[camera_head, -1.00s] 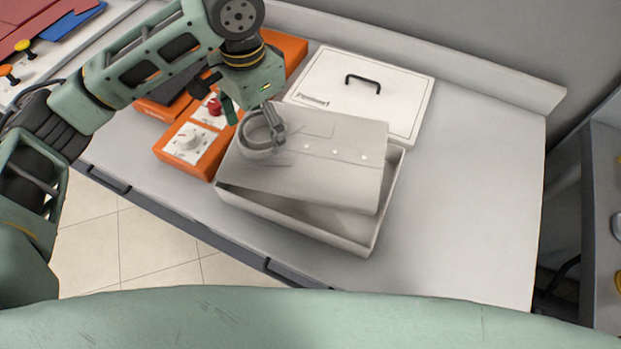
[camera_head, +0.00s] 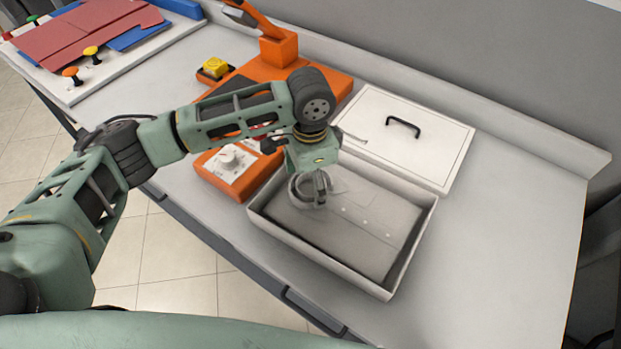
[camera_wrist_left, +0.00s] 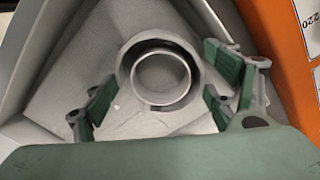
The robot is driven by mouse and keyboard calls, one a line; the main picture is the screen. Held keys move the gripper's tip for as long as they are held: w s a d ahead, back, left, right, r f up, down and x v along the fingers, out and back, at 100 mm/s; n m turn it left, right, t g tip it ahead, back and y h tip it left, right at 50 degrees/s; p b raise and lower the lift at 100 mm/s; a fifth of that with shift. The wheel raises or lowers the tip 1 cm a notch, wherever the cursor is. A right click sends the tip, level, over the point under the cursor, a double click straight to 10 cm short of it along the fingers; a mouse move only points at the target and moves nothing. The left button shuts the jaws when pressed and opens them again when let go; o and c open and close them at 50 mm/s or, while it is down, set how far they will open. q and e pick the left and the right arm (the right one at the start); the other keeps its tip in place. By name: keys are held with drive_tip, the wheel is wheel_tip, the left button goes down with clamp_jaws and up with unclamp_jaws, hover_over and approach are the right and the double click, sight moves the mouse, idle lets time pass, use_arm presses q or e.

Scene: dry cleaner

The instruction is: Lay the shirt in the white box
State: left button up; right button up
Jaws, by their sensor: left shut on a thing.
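The folded grey shirt (camera_head: 360,235) with a ring-shaped collar lies inside the open white box (camera_head: 268,229), within its walls. Its buttoned front faces up. My left gripper (camera_head: 320,188) points down at the collar end and is shut on the shirt. In the left wrist view, the gripper's green-padded fingers (camera_wrist_left: 158,108) stand on both sides of the collar (camera_wrist_left: 160,78). The grip point itself is partly hidden. My right gripper is not in view.
A white lid (camera_head: 436,150) with a black handle lies behind the box. An orange device (camera_head: 240,172) with a white dial stands close to its left. A red folded cloth (camera_head: 85,32) is at the far left. The counter (camera_head: 500,240) is clear on the right.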

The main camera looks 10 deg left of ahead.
use_arm(q)
drive_tip(key=o, duration=1.5)
drive_tip(key=shift+f, duration=0.1)
drive_tip(key=shift+c, duration=0.2)
drive_tip(key=shift+r, duration=0.3)
wheel_tip(320, 180, up, 12)
drive_tip(key=b, duration=0.1)
drive_tip(key=shift+f+b, duration=0.15)
drive_tip(key=shift+b, duration=0.25)
